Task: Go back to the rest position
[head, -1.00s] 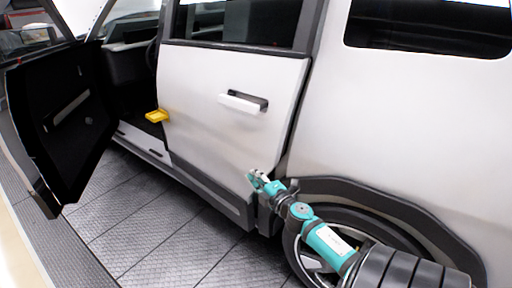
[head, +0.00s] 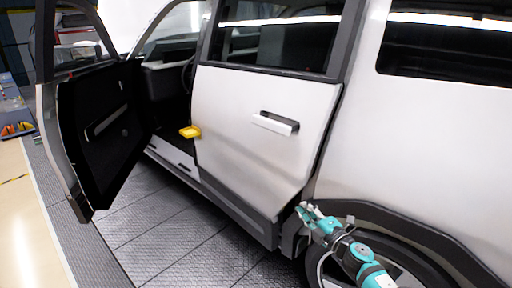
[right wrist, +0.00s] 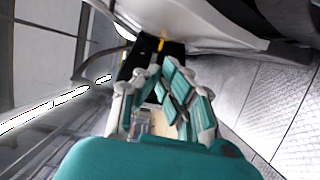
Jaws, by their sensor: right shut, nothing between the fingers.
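My right gripper (head: 308,212) is teal and grey. My left gripper is out of view.
A white car (head: 262,130) fills most of the head view. Its front door (head: 100,130) stands wide open at the left. A yellow object (head: 190,132) sits by the front door opening. The rear wheel (head: 325,268) is beside my arm. Dark floor tiles (head: 160,225) are clear.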

